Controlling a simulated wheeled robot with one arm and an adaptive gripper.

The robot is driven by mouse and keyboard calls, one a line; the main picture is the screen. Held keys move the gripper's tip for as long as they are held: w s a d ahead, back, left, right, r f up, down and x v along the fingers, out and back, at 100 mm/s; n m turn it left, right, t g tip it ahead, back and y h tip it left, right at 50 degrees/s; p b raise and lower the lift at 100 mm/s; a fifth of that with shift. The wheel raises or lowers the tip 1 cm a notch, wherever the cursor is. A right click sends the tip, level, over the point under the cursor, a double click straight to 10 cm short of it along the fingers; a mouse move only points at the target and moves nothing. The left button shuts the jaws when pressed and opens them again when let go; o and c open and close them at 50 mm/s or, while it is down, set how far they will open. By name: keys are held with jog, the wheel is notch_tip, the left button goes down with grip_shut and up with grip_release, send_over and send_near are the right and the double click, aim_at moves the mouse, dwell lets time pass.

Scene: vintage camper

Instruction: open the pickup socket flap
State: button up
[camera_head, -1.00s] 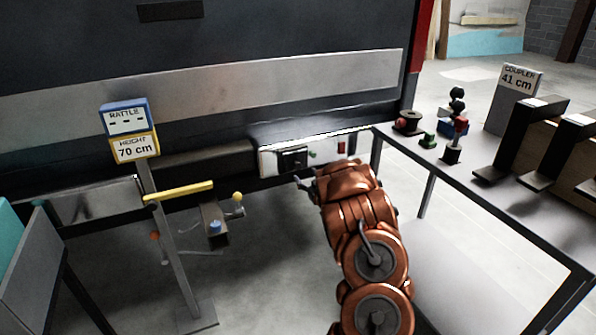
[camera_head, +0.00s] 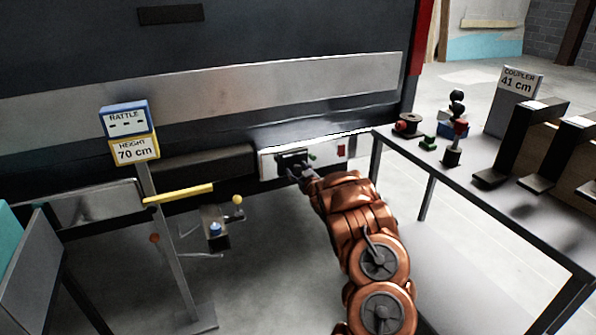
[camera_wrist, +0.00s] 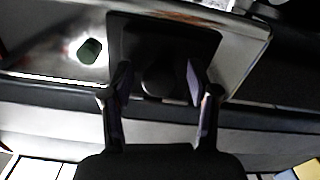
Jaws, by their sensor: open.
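The pickup socket is a black block (camera_head: 291,161) on the pale metal panel under the dark vehicle body. In the wrist view it is a dark square plate with a rounded dark part (camera_wrist: 158,80) at its middle, which looks like the closed flap. My gripper (camera_head: 297,172) is right in front of the socket in the head view. In the wrist view my gripper (camera_wrist: 157,88) is open, with one finger on each side of the rounded part. I cannot tell whether the fingers touch it. My gripper hides the socket's lower part in the head view.
A green knob (camera_wrist: 89,51) sits beside the socket on the panel (camera_head: 328,150), with a red piece (camera_head: 341,151) farther right. A table (camera_head: 480,190) with small parts stands to the right. A gauge post (camera_head: 165,220) with a yellow bar (camera_head: 180,194) stands left.

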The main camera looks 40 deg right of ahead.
grip_shut()
dwell(0.6)
